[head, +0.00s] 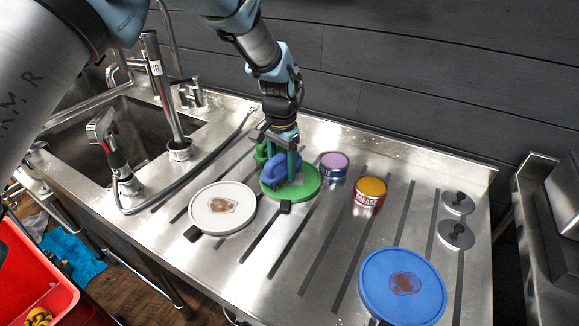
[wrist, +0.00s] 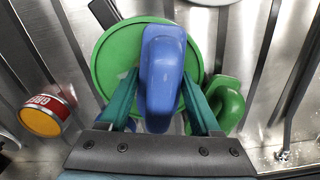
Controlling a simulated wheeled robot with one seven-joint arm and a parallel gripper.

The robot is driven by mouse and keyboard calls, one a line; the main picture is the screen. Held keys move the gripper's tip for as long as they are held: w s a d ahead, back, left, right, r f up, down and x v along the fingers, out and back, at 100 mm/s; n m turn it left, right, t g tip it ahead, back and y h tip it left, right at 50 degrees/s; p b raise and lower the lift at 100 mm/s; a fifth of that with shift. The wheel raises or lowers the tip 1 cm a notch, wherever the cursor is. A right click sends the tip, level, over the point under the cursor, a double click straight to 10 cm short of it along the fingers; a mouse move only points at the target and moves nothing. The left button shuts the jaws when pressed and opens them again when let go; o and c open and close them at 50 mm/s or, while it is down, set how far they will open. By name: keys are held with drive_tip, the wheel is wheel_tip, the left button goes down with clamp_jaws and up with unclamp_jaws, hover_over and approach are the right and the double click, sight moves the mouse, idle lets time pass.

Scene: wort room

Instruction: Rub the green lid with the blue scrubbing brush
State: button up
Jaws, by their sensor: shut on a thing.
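The blue scrubbing brush (head: 277,172) is between my gripper's fingers, over the green lid (head: 308,184). My gripper (head: 283,160) points down and is shut on the brush. In the wrist view the brush (wrist: 163,70) lies between the two teal fingers of my gripper (wrist: 160,100), with the green lid (wrist: 112,58) behind it. The brush hides the middle of the lid, so any stain there cannot be seen. The brush's underside is hidden, and I cannot tell whether it touches the lid.
A green brush-like thing (head: 261,151) stands close behind the lid. A stained white lid (head: 237,222) is at left, a stained blue lid (head: 425,300) at front right. A purple-topped can (head: 334,166) and a grease can (head: 369,192) stand to the right. The sink (head: 85,140) is at left.

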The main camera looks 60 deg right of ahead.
drive_tip(key=shift+w+a+f, duration=0.1)
drive_tip(key=shift+w+a, duration=0.15)
drive_tip(key=shift+w, duration=0.25)
drive_tip(key=shift+w+a, duration=0.2)
drive_tip(key=shift+w, duration=0.25)
drive_tip(key=shift+d+r+p, duration=0.1)
drive_tip(key=shift+r+p, duration=1.7)
drive_tip(key=shift+r, duration=1.3)
drive_tip(key=shift+r+p, duration=0.9)
drive_tip(key=shift+r, duration=0.65)
